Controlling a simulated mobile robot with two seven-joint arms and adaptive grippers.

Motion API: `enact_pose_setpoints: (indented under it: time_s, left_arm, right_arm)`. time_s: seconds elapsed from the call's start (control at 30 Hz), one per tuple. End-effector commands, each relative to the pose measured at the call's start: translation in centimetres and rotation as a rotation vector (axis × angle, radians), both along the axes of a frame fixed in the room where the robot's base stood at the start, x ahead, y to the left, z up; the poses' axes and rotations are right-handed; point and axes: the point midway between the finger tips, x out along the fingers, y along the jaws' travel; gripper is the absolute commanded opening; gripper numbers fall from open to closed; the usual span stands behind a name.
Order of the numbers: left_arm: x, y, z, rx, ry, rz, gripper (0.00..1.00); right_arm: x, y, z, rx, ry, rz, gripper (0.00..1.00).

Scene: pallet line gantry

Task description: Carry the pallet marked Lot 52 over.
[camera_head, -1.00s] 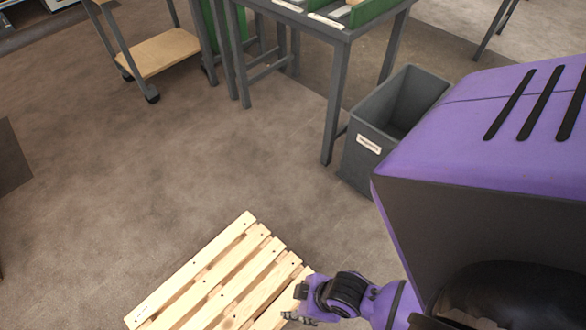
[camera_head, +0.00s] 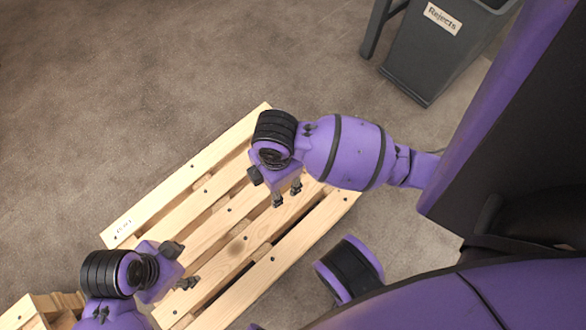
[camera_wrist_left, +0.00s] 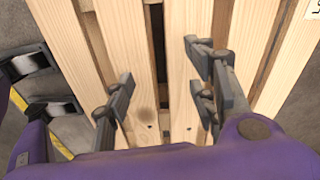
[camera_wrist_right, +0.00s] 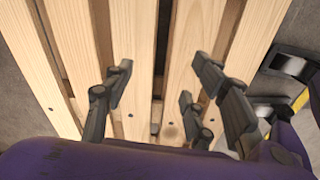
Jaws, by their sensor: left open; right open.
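A light wooden slatted pallet (camera_head: 215,185) lies on the floor, running diagonally through the head view. A small white label (camera_head: 124,227) is on its left outer slat; its print is too small to read surely. My left gripper (camera_head: 182,266) is open and empty over the pallet's near left part. My right gripper (camera_head: 284,190) is open and empty over its far right part. Slats show between and below the open fingers in the left wrist view (camera_wrist_left: 160,82) and the right wrist view (camera_wrist_right: 156,86). Whether any fingertip touches the wood I cannot tell.
A grey bin (camera_head: 425,65) labelled Rejects stands at the upper right, beside a dark table leg (camera_head: 377,28). More stacked wood (camera_head: 42,308) shows at the lower left corner, partly cut off. The floor (camera_head: 150,80) beyond the pallet is clear.

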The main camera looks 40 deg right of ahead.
Motion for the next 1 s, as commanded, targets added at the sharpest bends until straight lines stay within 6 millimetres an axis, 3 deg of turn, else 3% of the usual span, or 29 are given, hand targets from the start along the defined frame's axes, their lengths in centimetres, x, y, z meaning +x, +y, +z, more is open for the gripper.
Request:
enact_pose_setpoints:
  time_s: [0.03,0.1,0.3,0.73,1.0]
  left_arm:
    - [1.2,0.2,-0.9,0.015,-0.002,-0.032,0.52]
    - [2.3,0.4,-0.8,0.034,-0.002,-0.07,0.52]
    - [4.0,0.8,-0.1,0.065,-0.005,-0.128,0.52]
    - [4.1,0.8,-0.2,0.068,-0.003,-0.134,0.52]
    - [4.0,0.8,-3.8,0.067,0.001,-0.132,0.52]
  right_arm:
    - [1.2,0.0,-0.8,-0.011,-0.002,0.032,0.52]
    - [2.3,-0.2,-0.7,-0.029,-0.002,0.071,0.52]
    - [3.9,-0.5,0.1,-0.055,-0.003,0.131,0.52]
    - [4.0,-0.6,-0.1,-0.059,0.0,0.137,0.52]
    - [3.8,-0.6,-3.8,-0.059,0.004,0.134,0.52]
